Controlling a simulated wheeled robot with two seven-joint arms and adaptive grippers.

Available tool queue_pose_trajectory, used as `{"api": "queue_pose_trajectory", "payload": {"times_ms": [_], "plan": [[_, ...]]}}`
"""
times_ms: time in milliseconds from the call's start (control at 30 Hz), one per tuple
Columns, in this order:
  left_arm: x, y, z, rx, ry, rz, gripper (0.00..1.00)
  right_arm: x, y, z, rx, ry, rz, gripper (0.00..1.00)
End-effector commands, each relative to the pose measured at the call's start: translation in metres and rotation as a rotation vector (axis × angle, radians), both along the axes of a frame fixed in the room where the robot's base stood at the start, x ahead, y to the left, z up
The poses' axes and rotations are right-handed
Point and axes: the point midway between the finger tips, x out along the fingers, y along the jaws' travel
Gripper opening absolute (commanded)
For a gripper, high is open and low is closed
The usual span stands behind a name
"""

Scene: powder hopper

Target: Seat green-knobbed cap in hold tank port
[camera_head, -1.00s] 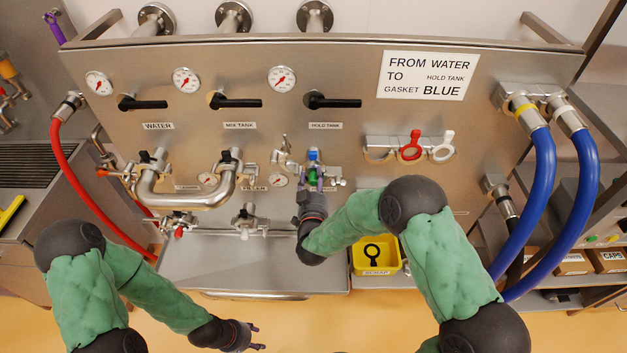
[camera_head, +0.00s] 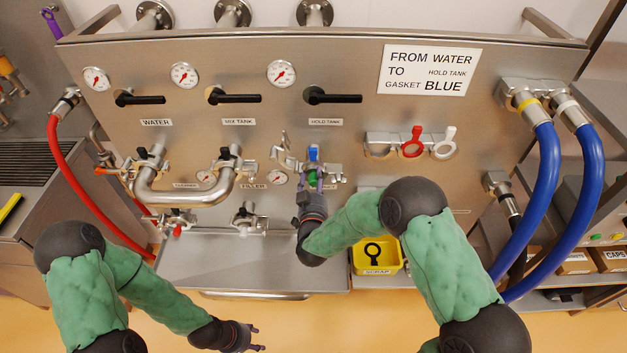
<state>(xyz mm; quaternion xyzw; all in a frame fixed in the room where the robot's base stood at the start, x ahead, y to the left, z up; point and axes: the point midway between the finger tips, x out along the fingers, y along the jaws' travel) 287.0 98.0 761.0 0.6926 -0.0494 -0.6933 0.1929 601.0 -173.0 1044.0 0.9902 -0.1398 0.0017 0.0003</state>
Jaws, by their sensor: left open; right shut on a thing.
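The hold tank port (camera_head: 314,152) is below the HOLD TANK label (camera_head: 325,121) on the steel panel, with a blue piece at its front. My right gripper (camera_head: 313,183) is at this port, shut on the green-knobbed cap (camera_head: 312,178). Only a bit of green shows between its fingers. I cannot tell whether the cap touches the port or is in it. An open clamp (camera_head: 283,146) hangs just left of the port. My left gripper (camera_head: 252,338) is open and empty, low in front of the panel, far from the port.
A bent steel pipe (camera_head: 188,198) joins ports to the left. Red and white ring gaskets (camera_head: 412,146) hang to the right. A yellow scrap bin (camera_head: 362,262) holds a black ring. Blue hoses (camera_head: 540,190) hang far right. The steel shelf (camera_head: 230,270) below is clear.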

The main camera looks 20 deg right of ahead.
Motion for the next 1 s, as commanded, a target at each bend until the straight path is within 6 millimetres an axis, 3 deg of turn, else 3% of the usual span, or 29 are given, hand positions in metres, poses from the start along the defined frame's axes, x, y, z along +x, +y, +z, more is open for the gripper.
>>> {"api": "queue_pose_trajectory", "payload": {"times_ms": [767,800,867,1000], "plan": [[-0.0001,-0.0001,-0.0088,0.0,0.0,0.0,0.47,-0.0003,0.0003,-0.008,0.001,0.002,0.001,0.09],[-0.0001,-0.0001,-0.0088,0.0,0.0,0.0,0.47,-0.0004,0.0003,-0.0082,0.0,0.003,0.001,0.59],[-0.0001,-0.0001,-0.0088,0.0,0.0,0.0,0.47,-0.0004,0.0002,-0.0082,0.0,0.002,0.001,0.75],[-0.0001,-0.0001,-0.0088,0.0,0.0,0.0,0.47,-0.0002,0.0002,-0.0078,0.0,0.001,0.0,0.75]]}}
